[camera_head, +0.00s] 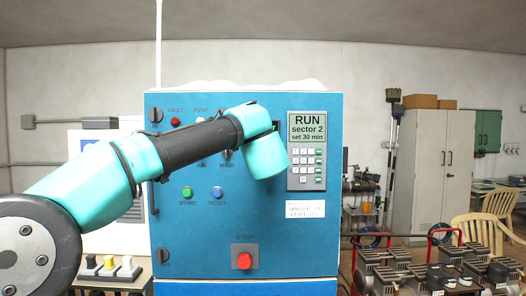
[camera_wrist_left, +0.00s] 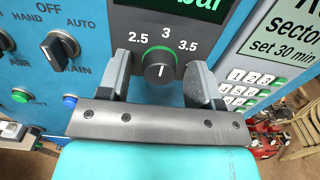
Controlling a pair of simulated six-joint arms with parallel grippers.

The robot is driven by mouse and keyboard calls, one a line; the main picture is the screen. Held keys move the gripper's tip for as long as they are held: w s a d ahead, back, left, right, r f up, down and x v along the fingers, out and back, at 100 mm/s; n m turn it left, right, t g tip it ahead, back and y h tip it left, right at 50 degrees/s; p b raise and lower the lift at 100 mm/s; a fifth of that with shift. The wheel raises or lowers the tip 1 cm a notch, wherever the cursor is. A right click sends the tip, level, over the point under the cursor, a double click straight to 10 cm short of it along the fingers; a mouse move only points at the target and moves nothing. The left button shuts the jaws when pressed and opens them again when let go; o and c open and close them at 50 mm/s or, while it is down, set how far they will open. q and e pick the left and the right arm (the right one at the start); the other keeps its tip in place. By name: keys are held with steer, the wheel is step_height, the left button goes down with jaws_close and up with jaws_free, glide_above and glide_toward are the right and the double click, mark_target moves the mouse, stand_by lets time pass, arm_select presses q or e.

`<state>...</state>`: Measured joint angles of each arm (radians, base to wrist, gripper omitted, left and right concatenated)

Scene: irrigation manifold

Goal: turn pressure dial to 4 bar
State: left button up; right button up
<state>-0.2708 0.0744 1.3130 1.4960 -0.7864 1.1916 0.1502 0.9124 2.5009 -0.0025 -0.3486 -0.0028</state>
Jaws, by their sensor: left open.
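The pressure dial (camera_wrist_left: 160,69) is a dark round knob with a white pointer line and a green ring. It sits on the blue panel under a green-lettered display (camera_wrist_left: 182,12), of which only "bar" can be read. Whether the fingertips reach past the knob face is unclear. In the head view my left arm hides the dial and the fingers. My right gripper is not in view.
The blue cabinet (camera_head: 215,262) carries a RUN keypad unit (camera_head: 306,150) right of the dial. A HAND/OFF/AUTO switch (camera_wrist_left: 60,48) is left of it. Green (camera_head: 187,191) and blue (camera_head: 216,192) buttons and a red stop button (camera_head: 244,260) sit lower.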

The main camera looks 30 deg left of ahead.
arm_select(q)
steer(key=shift+c, duration=0.4)
steer(key=c, duration=0.8)
steer(key=shift+m, duration=0.4)
steer(key=m, duration=1.7)
steer(key=shift+d+f, duration=0.15)
